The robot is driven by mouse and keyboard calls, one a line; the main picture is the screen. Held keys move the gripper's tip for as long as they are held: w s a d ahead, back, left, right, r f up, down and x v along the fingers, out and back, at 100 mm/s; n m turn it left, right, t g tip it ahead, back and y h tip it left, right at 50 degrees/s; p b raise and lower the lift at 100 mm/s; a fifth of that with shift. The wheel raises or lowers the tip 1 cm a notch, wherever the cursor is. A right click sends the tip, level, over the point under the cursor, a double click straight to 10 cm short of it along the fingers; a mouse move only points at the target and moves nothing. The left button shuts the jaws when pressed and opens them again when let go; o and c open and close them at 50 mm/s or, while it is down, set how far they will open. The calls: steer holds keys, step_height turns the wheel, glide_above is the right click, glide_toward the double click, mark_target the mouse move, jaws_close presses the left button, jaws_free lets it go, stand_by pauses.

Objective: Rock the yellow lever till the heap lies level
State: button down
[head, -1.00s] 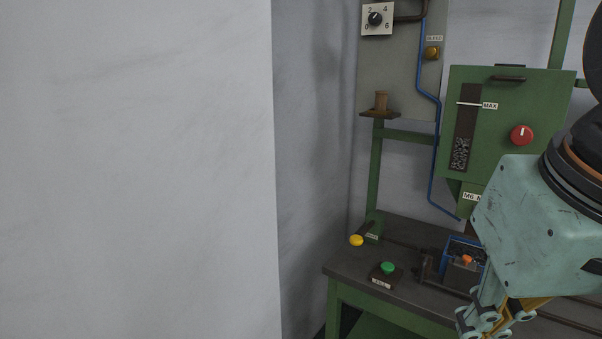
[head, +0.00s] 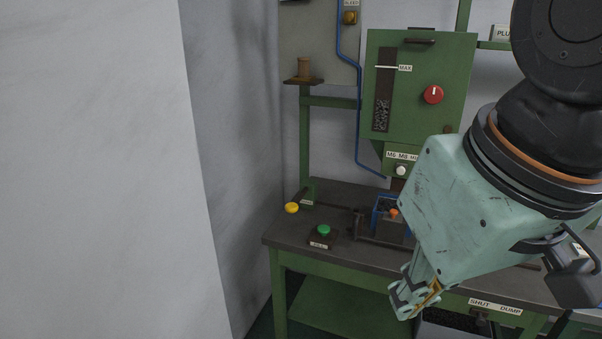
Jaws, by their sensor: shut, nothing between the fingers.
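A yellow knob (head: 291,208) sits on the end of a short dark lever at the left end of the bench top (head: 345,190). Dark grains show in the lower part of the sight window (head: 381,114) of the green hopper, below a MAX mark; how level their top lies is too small to tell. More dark grains (head: 452,321) show below the bench at the bottom, partly hidden. My gripper (head: 401,304) points down in front of the bench's front edge, shut and empty. It is to the right of the yellow knob and apart from it.
A green button (head: 323,230) stands right of the yellow knob. Behind my wrist is a blue frame (head: 377,211) with an orange part (head: 393,212). The green hopper (head: 450,80) carries a red knob (head: 433,94). A SHUT/DUMP label (head: 495,306) is on the front edge. A pale wall (head: 100,170) fills the left.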

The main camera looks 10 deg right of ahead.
steer(key=shift+w+r, duration=0.1)
stand_by(0.5)
steer(key=w+r+m+h+p, duration=0.1)
steer(key=w+r+m+p, duration=0.15)
steer(key=w, duration=1.55)
steer(key=w+r+m+p, duration=0.1)
steer(key=w+r+p, duration=0.3)
steer(key=w, duration=1.5)
steer(key=w+f+m+g+p, duration=0.1)
steer(key=w+f+p, duration=0.15)
steer(key=w, duration=0.65)
steer(key=w+f+m+p, duration=0.1)
steer(key=w+f, duration=0.3)
steer(key=w, duration=0.5)
steer(key=w+a+f+m+h+p, duration=0.1)
steer(key=w+f+p, duration=0.2)
steer(key=w+f, duration=1.2)
steer(key=shift+w+a+f, duration=0.4)
steer(key=shift+w, duration=0.35)
steer(key=shift+f+m, duration=0.15)
steer(key=shift+m, duration=0.1)
